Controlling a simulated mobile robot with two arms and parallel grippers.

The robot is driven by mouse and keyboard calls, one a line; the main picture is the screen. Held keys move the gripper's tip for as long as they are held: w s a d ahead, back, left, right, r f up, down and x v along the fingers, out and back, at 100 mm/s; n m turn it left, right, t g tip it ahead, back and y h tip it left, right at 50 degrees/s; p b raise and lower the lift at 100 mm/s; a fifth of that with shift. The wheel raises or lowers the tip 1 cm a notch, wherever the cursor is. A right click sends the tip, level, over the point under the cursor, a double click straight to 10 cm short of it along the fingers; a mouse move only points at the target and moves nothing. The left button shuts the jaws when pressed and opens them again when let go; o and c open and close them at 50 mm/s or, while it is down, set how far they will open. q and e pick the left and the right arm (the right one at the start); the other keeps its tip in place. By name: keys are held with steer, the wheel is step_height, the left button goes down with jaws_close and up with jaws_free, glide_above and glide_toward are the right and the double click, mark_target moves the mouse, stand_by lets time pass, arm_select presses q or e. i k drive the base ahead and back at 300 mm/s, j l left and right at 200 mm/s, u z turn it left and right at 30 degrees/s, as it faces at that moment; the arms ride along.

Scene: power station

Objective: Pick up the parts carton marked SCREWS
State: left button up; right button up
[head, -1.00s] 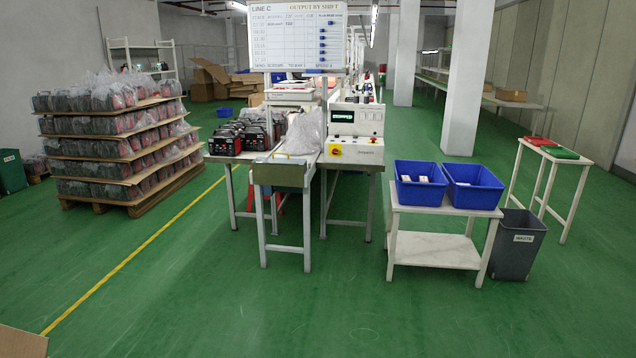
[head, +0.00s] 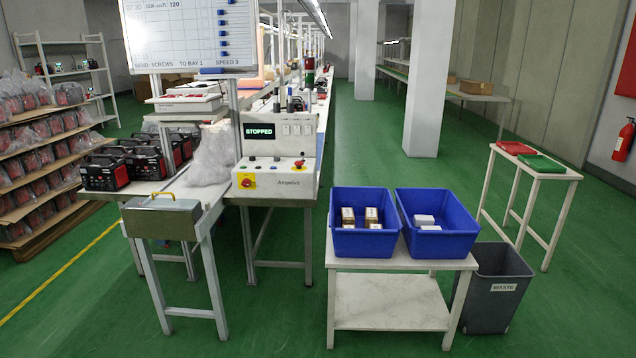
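Two blue bins stand side by side on a low white table. The left blue bin (head: 363,243) holds several small cartons (head: 372,215) in brown and white. The right blue bin (head: 438,244) holds white cartons (head: 424,220). Any print on these cartons is too small to read, so I cannot tell which one is marked SCREWS. The whiteboard (head: 188,35) has a bottom line that reads "SEND: SCREWS TO BAY 1". Neither of my grippers shows in the head view.
The low white table (head: 392,302) has a lower shelf. A grey waste bin (head: 492,290) stands to its right. A side table (head: 530,165) holds red and green items. The conveyor line with a control box reading STOPPED (head: 277,160) is at left. Green floor is open in front.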

mark_target(371, 213)
steer(key=i+l, duration=0.25)
steer(key=i, duration=0.15)
steer(key=i+l+z, duration=0.15)
steer(key=i, duration=0.25)
steer(key=i+l, duration=0.3)
steer(key=i+l+z, duration=0.1)
steer(key=i, duration=0.35)
